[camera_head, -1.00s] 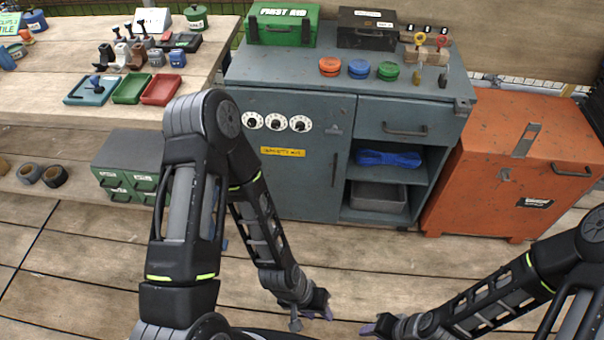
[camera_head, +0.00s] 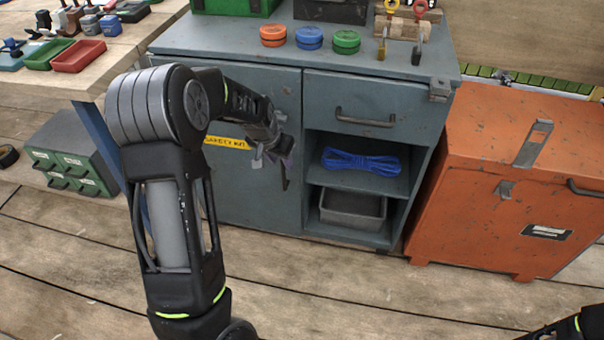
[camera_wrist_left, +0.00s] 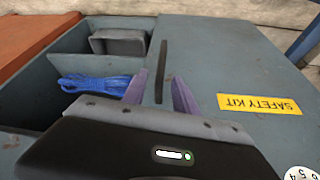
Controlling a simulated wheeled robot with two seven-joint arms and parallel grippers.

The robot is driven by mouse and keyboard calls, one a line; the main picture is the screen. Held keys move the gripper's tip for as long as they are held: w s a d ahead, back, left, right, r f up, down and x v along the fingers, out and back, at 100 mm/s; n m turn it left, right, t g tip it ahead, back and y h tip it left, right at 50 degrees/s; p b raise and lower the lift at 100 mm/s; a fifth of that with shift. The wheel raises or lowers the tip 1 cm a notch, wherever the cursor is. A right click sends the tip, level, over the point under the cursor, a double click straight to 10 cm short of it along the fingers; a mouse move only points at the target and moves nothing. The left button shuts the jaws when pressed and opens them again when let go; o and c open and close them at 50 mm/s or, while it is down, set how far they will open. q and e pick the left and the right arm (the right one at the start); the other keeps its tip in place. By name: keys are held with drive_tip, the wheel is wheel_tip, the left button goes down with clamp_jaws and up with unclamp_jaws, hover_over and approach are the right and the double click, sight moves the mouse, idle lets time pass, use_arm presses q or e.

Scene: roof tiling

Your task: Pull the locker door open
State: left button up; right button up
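The locker door (camera_head: 245,200) is a blue-grey panel on the left of the metal cabinet; it looks closed. It bears a yellow SAFETY KIT label (camera_head: 227,143), also seen in the left wrist view (camera_wrist_left: 259,103). Its dark upright bar handle (camera_wrist_left: 161,70) shows in the left wrist view between the lines of my left gripper's fingers. My left gripper (camera_head: 272,155) is in front of the door at the handle, fingers apart, one on each side of the handle's line. I cannot tell whether they touch it. My arm hides the door's upper left. My right gripper is out of view.
Right of the door are a drawer (camera_head: 350,115), an open shelf with blue rope (camera_head: 362,161) and a grey bin (camera_head: 352,208). An orange chest (camera_head: 500,190) stands at right, a green drawer box (camera_head: 72,150) at left. The floor in front is clear.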

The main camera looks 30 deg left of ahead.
use_arm(q)
drive_tip(key=shift+f, duration=0.1)
drive_tip(key=b+x, duration=0.2)
drive_tip(key=x, duration=0.5)
drive_tip(key=shift+w+f, duration=0.15)
drive_tip(key=shift+f, duration=0.15)
clamp_jaws()
idle(0.3)
idle(1.1)
